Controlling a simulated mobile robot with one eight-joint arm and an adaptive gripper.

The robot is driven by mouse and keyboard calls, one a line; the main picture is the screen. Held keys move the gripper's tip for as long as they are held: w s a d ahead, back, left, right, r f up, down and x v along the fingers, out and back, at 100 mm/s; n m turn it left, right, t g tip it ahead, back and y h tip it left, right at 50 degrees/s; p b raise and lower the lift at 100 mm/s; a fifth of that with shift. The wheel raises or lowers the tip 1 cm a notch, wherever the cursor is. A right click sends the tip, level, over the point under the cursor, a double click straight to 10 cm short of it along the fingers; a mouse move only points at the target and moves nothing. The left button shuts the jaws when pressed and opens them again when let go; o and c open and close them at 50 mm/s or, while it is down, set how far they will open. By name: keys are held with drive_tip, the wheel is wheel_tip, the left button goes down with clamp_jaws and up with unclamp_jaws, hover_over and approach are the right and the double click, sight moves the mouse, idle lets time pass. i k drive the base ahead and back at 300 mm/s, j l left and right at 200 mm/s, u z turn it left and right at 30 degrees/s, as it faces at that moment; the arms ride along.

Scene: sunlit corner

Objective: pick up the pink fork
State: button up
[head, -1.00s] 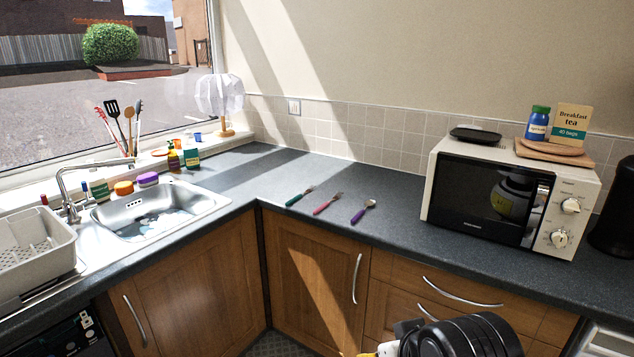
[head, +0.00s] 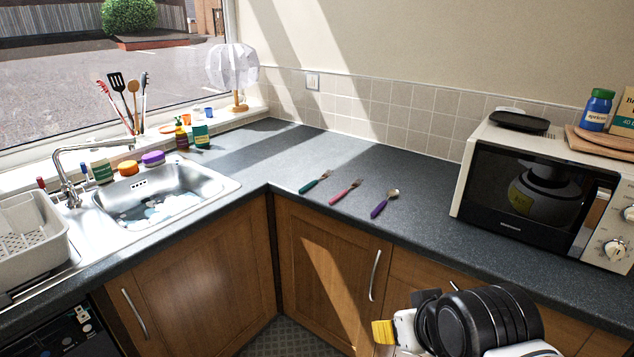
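The pink fork (head: 343,194) lies on the dark worktop (head: 425,200) near its front edge, tines toward the back right. A fork with a green handle (head: 313,184) lies to its left, and a spoon with a purple handle (head: 380,207) lies to its right. The three are apart from each other. My gripper (head: 385,333) shows only in part as a yellow-tipped end at the bottom. It is in front of the cabinets, below and away from the fork. Its fingers are not clear enough to tell open from shut.
A microwave (head: 530,195) stands on the worktop at right. The sink (head: 165,205) and a drying rack (head: 30,232) are at left. Bottles and a white-shaded lamp (head: 232,66) stand by the window. The worktop behind the cutlery is clear.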

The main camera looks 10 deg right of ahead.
sight(343, 192)
drive_tip(key=i+j+u, duration=0.1)
drive_tip(key=j, duration=0.3)
drive_tip(key=i+j+u, duration=0.1)
drive_tip(key=j, duration=0.25)
drive_tip(key=i+j+u, duration=0.1)
drive_tip(key=j, duration=0.25)
drive_tip(key=i+j+u, duration=0.1)
drive_tip(key=j, duration=0.25)
drive_tip(key=i+j+u, duration=0.1)
drive_tip(key=j, duration=0.25)
drive_tip(key=i+z, duration=0.1)
drive_tip(key=z, duration=1.3)
drive_tip(key=i, duration=1.35)
